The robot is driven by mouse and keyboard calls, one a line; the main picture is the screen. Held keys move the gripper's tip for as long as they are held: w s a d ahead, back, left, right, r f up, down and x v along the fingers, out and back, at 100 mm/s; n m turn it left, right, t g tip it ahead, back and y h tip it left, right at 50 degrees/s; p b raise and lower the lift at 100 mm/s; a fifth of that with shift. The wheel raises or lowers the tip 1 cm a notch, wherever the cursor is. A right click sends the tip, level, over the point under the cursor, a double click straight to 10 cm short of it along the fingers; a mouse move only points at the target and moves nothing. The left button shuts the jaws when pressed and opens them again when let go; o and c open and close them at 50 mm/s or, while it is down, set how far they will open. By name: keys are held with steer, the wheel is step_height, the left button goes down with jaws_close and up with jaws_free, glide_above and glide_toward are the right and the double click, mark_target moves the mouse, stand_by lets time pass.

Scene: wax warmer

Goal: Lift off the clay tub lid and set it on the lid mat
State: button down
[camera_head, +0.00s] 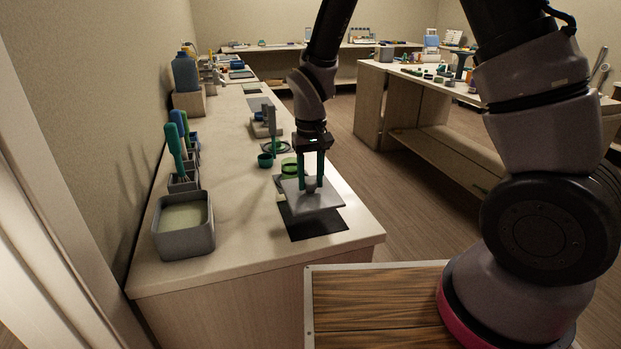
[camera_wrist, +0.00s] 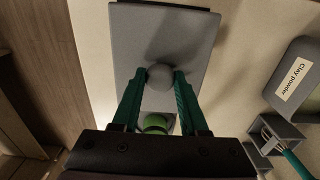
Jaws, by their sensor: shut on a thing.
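My gripper (camera_head: 311,184) is shut on the round knob of the grey square lid (camera_head: 318,200), with a green finger on each side of the knob. In the wrist view my gripper (camera_wrist: 160,76) holds the flat lid (camera_wrist: 135,45) by its knob. The black lid mat (camera_head: 316,229) lies on the counter near its front right corner. The lid is over the mat's far part and seems slightly above it; the exact gap is hidden. The grey clay tub (camera_head: 187,246) stands uncovered at the left, pale powder inside. Its "Clay powder" label (camera_wrist: 295,80) shows in the wrist view.
Small grey holders with green and blue tools (camera_head: 177,151) stand along the wall behind the tub. A green round item (camera_head: 290,166) and a small dark green cup (camera_head: 265,160) are just beyond the lid. The counter between tub and mat is clear.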

mark_target(311, 197)
steer(key=shift+f, duration=2.35)
steer(key=shift+f, duration=0.6)
steer(key=shift+c, duration=1.8)
jaws_free()
steer(key=shift+r, duration=0.1)
steer(key=shift+r, duration=3.9)
step_height(311, 197, up, 11)
